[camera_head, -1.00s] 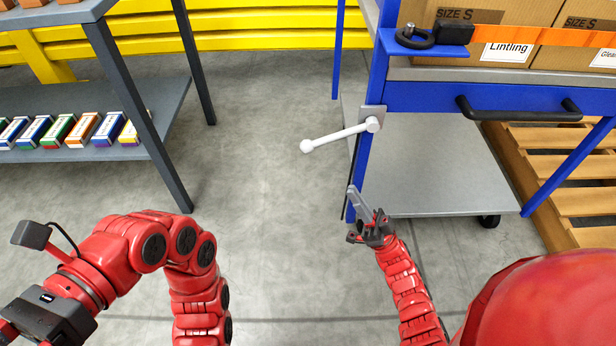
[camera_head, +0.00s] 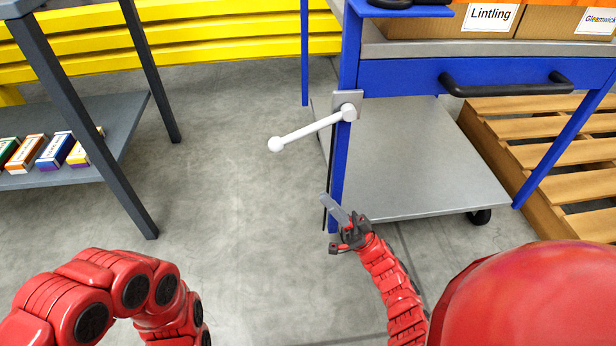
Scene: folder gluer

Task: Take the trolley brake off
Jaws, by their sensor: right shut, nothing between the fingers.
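The blue trolley (camera_head: 410,75) stands at the right, with a grey lower shelf. Its white brake lever (camera_head: 308,131) is pivoted on a grey plate on the front left post. The lever points left and slightly down, ending in a round knob (camera_head: 275,145). My right gripper (camera_head: 331,208) is shut and empty, in front of the lower part of that post in the picture, below the lever and apart from it. Whether it touches the post I cannot tell. My left arm shows at the lower left; its gripper is out of the picture.
A black handle (camera_head: 505,88) spans the trolley's front. Boxes (camera_head: 490,20) sit on its top. A wooden pallet (camera_head: 565,185) lies at the right. A grey rack (camera_head: 110,125) with small boxes stands at the left, a yellow barrier (camera_head: 220,40) behind. The floor between is clear.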

